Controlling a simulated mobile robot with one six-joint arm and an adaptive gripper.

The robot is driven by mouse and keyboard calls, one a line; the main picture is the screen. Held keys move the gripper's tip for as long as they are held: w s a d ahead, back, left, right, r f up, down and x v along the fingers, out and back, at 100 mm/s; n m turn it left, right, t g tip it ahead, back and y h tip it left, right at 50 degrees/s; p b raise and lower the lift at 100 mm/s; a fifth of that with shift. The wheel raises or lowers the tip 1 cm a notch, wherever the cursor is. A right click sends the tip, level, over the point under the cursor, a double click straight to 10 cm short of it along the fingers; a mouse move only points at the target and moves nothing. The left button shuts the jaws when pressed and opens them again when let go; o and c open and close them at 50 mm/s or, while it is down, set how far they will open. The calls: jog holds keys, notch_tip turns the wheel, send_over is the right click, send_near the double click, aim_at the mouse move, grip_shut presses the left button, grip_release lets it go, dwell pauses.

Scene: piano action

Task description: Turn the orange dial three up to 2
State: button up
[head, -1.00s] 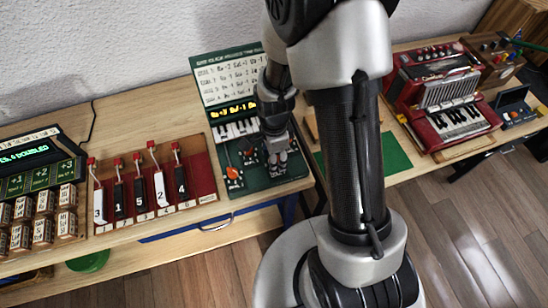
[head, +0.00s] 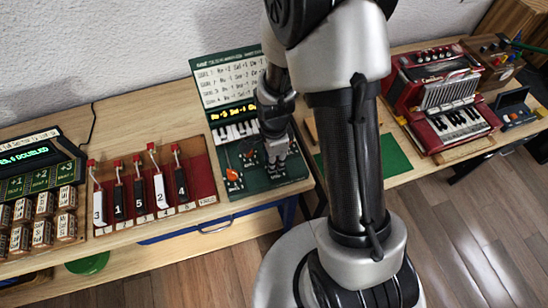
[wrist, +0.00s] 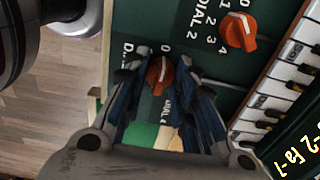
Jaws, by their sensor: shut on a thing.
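The orange dial (wrist: 158,75) sits on the dark green panel in the wrist view, with a white mark on it and a 0 printed just above it. The label beside it begins with D and is partly hidden by my gripper. My gripper (wrist: 160,82) has one finger on each side of this dial and is shut on it; I cannot tell exactly which number the dial reads. Another orange dial (wrist: 238,30), labelled DIAL 2, lies up and to the right, clear of the fingers. In the head view my gripper (head: 277,152) reaches down onto the panel and hides the dial.
Small piano keys (wrist: 290,72) run along the panel behind the dials. Another orange dial (head: 233,175) is at the panel's front left. A red board with levers (head: 195,178) stands to the left. A green mat (head: 396,160) and a red accordion (head: 440,100) are to the right.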

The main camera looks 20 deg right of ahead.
jog(key=shift+n, duration=0.3)
jog(key=n, duration=1.3)
jog(key=shift+n+p, duration=0.3)
jog(key=shift+n, duration=1.8)
jog(key=o, duration=1.1)
jog(key=shift+r, duration=0.1)
